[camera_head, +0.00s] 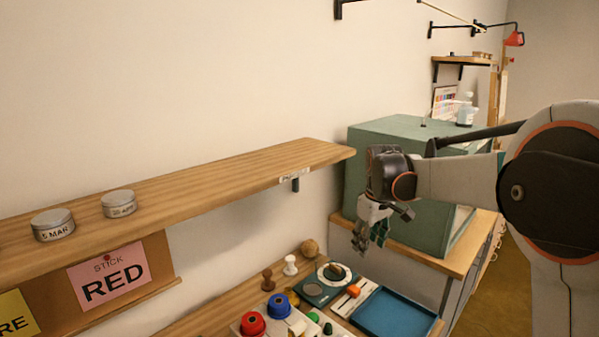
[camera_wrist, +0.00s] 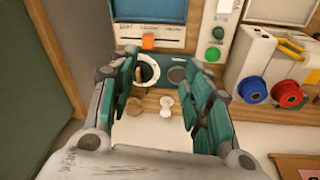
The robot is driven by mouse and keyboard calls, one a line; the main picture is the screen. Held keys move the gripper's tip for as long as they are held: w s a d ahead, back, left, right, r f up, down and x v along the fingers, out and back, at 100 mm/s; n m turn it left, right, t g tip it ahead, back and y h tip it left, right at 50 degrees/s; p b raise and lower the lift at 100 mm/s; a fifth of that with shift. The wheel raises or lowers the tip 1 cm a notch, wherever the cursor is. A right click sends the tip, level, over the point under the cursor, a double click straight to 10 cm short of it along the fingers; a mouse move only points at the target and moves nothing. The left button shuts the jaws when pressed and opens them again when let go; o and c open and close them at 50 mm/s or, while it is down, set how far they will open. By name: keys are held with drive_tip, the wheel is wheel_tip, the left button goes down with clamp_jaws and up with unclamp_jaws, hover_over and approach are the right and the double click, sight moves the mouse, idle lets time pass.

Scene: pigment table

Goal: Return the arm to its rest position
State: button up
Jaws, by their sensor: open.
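My gripper (camera_head: 372,226) hangs from my arm at the right of the head view, above the far end of the table and in front of the green cabinet. In the wrist view my gripper (camera_wrist: 160,100) shows its two green-padded fingers spread apart with nothing between them touching both. Below and beyond the fingers lie a white ring (camera_wrist: 148,72) on a teal base and a small white knob-shaped piece (camera_wrist: 167,104). The gripper is open and empty.
A wooden shelf (camera_head: 220,183) with two tins (camera_head: 53,224) runs along the wall at left. The green cabinet (camera_head: 400,185) stands close behind my gripper. The table below holds a blue tray (camera_head: 395,314), a red spool (camera_head: 253,324) and a blue spool (camera_head: 279,306).

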drive_tip(key=s+r+m+t, duration=0.2)
drive_tip(key=s+r, duration=0.1)
drive_tip(key=s, duration=0.9)
drive_tip(key=s+r+m+t, duration=0.2)
drive_tip(key=s+r+m, duration=0.1)
drive_tip(key=s, duration=1)
drive_tip(key=s+f, duration=0.2)
drive_tip(key=s, duration=0.2)
drive_tip(key=s+f+m+t, duration=0.1)
drive_tip(key=s+f, duration=0.1)
drive_tip(key=s, duration=0.3)
drive_tip(key=shift+d+f+m, duration=0.3)
drive_tip(key=shift+f, duration=0.05)
drive_tip(key=shift+s, duration=0.1)
idle(1.1)
